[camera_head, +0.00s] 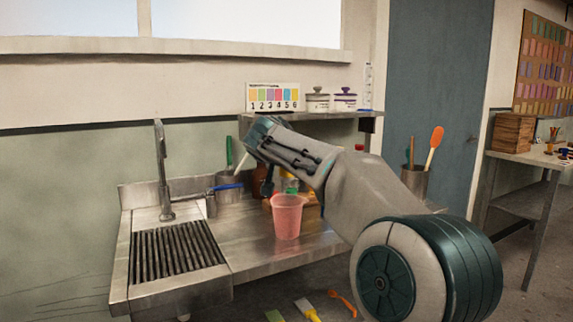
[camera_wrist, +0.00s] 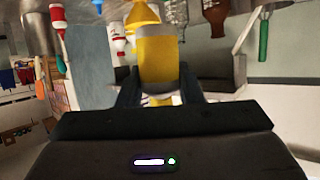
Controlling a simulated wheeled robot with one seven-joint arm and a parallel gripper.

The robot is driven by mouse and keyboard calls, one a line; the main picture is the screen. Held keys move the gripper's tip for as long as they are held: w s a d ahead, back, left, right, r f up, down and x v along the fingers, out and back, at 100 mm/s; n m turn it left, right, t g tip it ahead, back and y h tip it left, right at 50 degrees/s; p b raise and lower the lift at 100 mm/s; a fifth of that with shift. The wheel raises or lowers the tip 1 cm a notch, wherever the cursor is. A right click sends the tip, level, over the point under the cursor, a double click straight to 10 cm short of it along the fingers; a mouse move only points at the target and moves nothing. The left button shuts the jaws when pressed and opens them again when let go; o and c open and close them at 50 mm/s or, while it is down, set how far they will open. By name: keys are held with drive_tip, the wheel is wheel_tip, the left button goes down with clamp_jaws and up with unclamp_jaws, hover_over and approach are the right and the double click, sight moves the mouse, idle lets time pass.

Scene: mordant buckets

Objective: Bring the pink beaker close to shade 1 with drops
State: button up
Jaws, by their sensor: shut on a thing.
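The pink beaker (camera_head: 287,218) stands upright on the steel counter, with pinkish translucent walls. The shade card (camera_head: 273,97) stands on the shelf behind, with coloured patches numbered 1 to 6; shade 1 (camera_head: 254,97) is the yellow-orange patch at the left end. In the wrist view, which is upside down, my gripper (camera_wrist: 157,88) is shut on a yellow bottle (camera_wrist: 157,57) with a grey band. In the head view my arm rises above and behind the beaker and hides the fingers and most of what is behind it. The beaker cannot be made out in the wrist view.
A ribbed drainer (camera_head: 177,250) and a tap (camera_head: 162,165) are at the left. A tool pot (camera_head: 229,187) stands near the wall. Two lidded jars (camera_head: 330,98) stand on the shelf. Red-and-white bottles (camera_wrist: 117,40) show in the wrist view.

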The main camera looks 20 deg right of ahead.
drive_tip(key=m+y+p, duration=0.1)
drive_tip(key=a+f+m+y+p, duration=0.1)
drive_tip(key=y+p, duration=0.1)
drive_tip(key=shift+a+f+p, duration=0.3)
drive_tip(key=f+m+y+p, duration=0.1)
drive_tip(key=p, duration=0.1)
drive_tip(key=a+f+m+y+p, duration=0.1)
drive_tip(key=y+p, duration=0.1)
drive_tip(key=m+y+p, duration=0.1)
drive_tip(key=y+p, duration=0.1)
drive_tip(key=p, duration=0.1)
drive_tip(key=shift+w+a+f+m, duration=0.15)
drive_tip(key=shift+a+f+m, duration=0.25)
drive_tip(key=m+y, duration=0.1)
drive_tip(key=y+p, duration=0.1)
drive_tip(key=shift+a+f+m+y, duration=0.15)
drive_tip(key=shift+f+m+y, duration=0.15)
drive_tip(key=shift+m, duration=0.1)
drive_tip(key=m+y, duration=0.1)
drive_tip(key=m+t+y+b, duration=0.1)
drive_tip(key=y, duration=0.1)
drive_tip(key=shift+a+f+m+y+b, duration=0.15)
drive_tip(key=shift+f+m+y+b, duration=0.15)
drive_tip(key=shift+m+y, duration=0.1)
drive_tip(key=shift+d+r+m+t+y+b, duration=0.25)
drive_tip(key=shift+m+t+y+b, duration=0.35)
drive_tip(key=shift+m+y+b, duration=0.15)
drive_tip(key=shift+r+m+t+y+b, duration=0.4)
drive_tip(key=shift+r+m+y+b, duration=0.15)
drive_tip(key=shift+m+b, duration=0.15)
